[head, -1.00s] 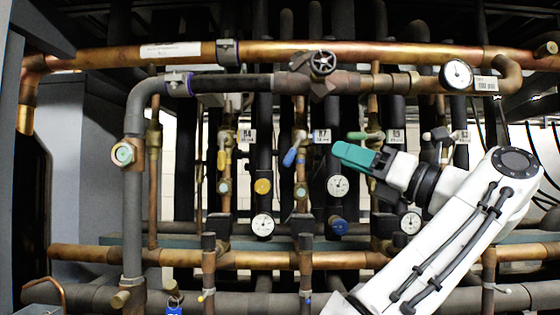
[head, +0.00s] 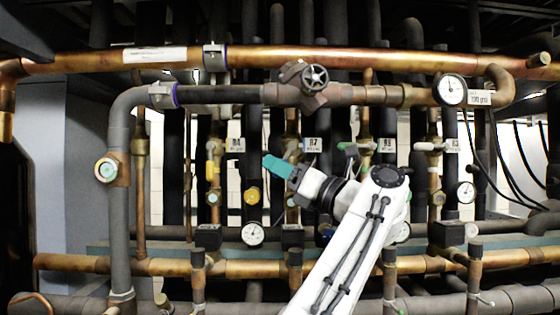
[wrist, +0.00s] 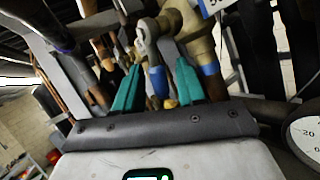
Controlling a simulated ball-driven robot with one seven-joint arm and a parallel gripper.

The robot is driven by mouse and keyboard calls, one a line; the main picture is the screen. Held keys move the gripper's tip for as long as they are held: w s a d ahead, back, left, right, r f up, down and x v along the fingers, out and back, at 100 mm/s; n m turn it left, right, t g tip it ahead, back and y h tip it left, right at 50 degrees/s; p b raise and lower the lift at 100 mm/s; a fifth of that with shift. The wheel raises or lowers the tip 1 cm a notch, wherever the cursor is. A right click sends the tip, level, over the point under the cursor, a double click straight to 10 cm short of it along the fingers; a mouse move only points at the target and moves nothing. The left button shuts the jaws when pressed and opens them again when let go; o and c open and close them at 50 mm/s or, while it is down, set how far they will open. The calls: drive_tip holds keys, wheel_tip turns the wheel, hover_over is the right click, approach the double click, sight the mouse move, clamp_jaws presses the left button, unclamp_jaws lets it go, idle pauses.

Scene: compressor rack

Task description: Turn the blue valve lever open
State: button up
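My gripper (head: 277,166) is raised in front of the vertical pipe run with the R7 label, its teal fingers pointing up and left. In the wrist view my gripper (wrist: 155,86) has its two teal fingers apart. The blue valve lever (wrist: 157,80) appears between them, hanging from a grey metal hub on a brass valve body. I cannot tell whether either finger touches it. In the head view the lever is mostly hidden behind my gripper.
A yellow lever (head: 211,171) is to the left and a green lever (head: 348,148) to the right. A copper pipe (head: 390,57) and a round handwheel (head: 315,77) lie above. Pressure gauges (head: 253,234) sit among the pipes.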

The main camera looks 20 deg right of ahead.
drive_tip(key=shift+w+a, duration=0.1)
drive_tip(key=shift+w, duration=0.05)
clamp_jaws()
idle(0.4)
